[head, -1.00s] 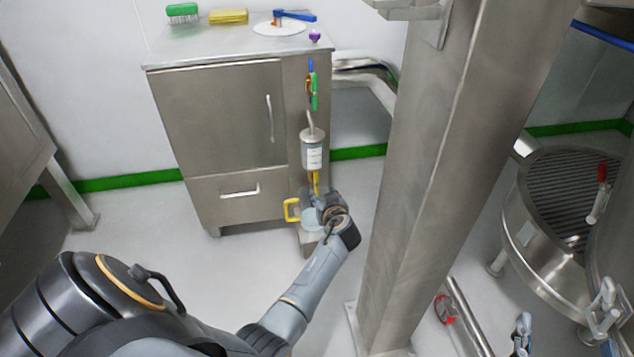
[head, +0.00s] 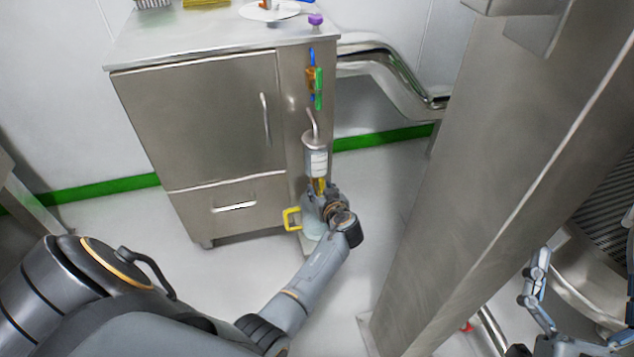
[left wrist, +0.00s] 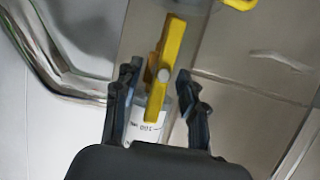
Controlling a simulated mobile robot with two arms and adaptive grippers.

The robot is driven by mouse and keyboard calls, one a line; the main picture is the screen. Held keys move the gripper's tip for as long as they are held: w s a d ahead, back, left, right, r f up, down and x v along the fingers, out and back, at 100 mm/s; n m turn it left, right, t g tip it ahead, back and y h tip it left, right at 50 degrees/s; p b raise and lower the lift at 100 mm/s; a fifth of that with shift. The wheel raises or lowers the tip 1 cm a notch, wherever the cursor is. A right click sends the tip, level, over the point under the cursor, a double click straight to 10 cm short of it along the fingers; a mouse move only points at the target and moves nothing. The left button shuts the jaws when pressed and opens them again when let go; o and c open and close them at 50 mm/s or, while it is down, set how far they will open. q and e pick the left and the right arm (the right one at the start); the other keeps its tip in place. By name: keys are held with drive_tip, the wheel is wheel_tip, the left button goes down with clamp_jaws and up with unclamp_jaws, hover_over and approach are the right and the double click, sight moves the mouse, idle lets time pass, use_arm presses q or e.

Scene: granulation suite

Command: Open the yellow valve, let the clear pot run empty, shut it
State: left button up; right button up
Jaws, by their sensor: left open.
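The yellow valve (head: 320,186) sits under a labelled pot (head: 316,160) on the cabinet's right-hand post. In the left wrist view the yellow valve lever (left wrist: 167,70) lies lengthwise between the two black fingers of my left gripper (left wrist: 158,78), with gaps at both sides. My left gripper (head: 322,197) is open around the lever. The labelled pot shows in part behind the lever in the left wrist view (left wrist: 147,128); its fill level cannot be told. My right gripper (head: 588,252) is at the right edge, partly cut off, its fingers apart.
A jug with a yellow handle (head: 290,218) stands below the valve, partly behind my left gripper. The steel cabinet (head: 200,125) is to the left. A thick steel column (head: 490,190) stands close to the right of my left arm. The floor before the cabinet is clear.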

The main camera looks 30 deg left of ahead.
use_arm(q)
clamp_jaws()
idle(0.3)
